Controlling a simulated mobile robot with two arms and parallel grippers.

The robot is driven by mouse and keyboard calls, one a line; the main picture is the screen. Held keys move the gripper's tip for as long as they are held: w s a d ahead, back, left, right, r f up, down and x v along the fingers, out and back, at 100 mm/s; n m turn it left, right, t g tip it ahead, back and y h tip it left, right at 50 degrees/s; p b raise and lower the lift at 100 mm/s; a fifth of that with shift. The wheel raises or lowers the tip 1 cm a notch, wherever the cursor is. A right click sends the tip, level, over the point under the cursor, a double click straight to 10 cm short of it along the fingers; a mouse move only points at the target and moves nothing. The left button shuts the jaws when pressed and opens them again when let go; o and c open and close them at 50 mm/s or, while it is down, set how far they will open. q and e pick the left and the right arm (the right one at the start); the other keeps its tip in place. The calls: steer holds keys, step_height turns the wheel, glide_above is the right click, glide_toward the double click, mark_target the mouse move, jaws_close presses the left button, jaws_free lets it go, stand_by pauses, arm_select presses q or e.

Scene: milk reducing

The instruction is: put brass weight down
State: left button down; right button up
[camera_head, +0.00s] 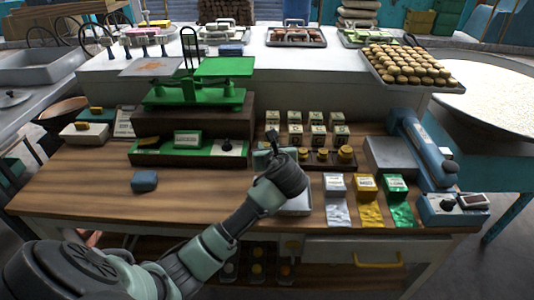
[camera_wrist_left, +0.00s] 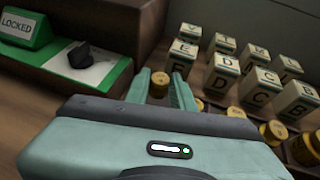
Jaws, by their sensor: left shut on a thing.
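In the left wrist view a small brass weight (camera_wrist_left: 159,81) sits between the fingertips of my left gripper (camera_wrist_left: 161,88), which is shut on it. In the head view my left gripper (camera_head: 271,146) is over the wooden table, at the left end of the dark weight rack (camera_head: 333,164). The held weight cannot be made out clearly there. Other brass weights (camera_head: 345,153) stand in the rack, and some show in the left wrist view (camera_wrist_left: 273,132). Whether the held weight touches the rack is hidden. My right gripper is not in view.
White letter blocks (camera_head: 318,136) stand behind the rack. A green balance scale (camera_head: 195,92) is on a dark wooden stand to the left, with a green panel and knob (camera_head: 227,145) in front. Colored packets (camera_head: 366,185) are at right.

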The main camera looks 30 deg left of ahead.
arm_select(q)
step_height(320, 180, down, 2)
steer(key=shift+f, duration=0.15)
steer(key=shift+f, duration=0.2)
